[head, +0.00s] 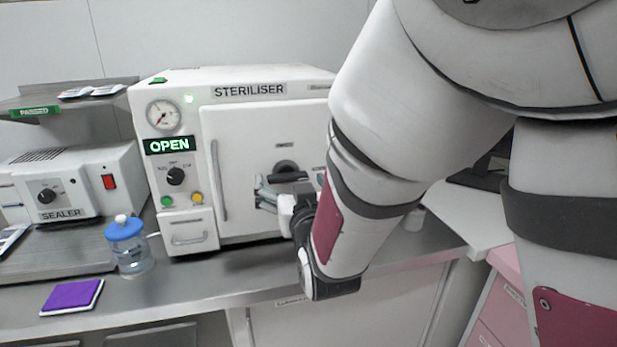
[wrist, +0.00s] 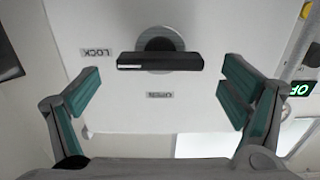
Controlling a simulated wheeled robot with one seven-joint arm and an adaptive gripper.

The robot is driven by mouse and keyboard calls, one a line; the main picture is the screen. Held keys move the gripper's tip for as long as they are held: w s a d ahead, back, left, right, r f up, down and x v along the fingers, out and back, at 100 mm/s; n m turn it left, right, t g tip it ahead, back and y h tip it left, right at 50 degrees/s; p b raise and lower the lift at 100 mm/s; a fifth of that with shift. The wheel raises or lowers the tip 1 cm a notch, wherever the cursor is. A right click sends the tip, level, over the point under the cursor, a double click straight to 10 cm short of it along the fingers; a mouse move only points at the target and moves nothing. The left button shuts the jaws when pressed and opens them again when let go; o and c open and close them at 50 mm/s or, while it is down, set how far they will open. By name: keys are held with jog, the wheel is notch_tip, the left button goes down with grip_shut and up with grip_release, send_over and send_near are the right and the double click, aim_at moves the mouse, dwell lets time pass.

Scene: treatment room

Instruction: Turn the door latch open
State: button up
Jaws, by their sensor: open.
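The door latch is a black bar handle on a round grey hub. In the wrist view the latch (wrist: 160,61) lies level across the upper middle of the white steriliser door (wrist: 130,110), with a LOCK label (wrist: 95,52) on one side and an upside-down OPEN label (wrist: 160,95) below it. In the head view the latch (head: 288,176) is partly behind my gripper. My gripper (wrist: 158,92) is open, its green-padded fingers spread to either side of the latch, touching nothing that I can see. It also shows in the head view (head: 262,190) in front of the door.
The steriliser (head: 240,78) stands on a steel counter (head: 225,285), its display (head: 170,145) reading OPEN. A vertical door handle (head: 217,180) is left of the latch. A blue-capped bottle (head: 130,245), purple pad (head: 72,296) and sealer (head: 75,185) stand further left.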

aim_at(289, 178)
jog(key=shift+x, duration=1.7)
jog(key=c, duration=1.2)
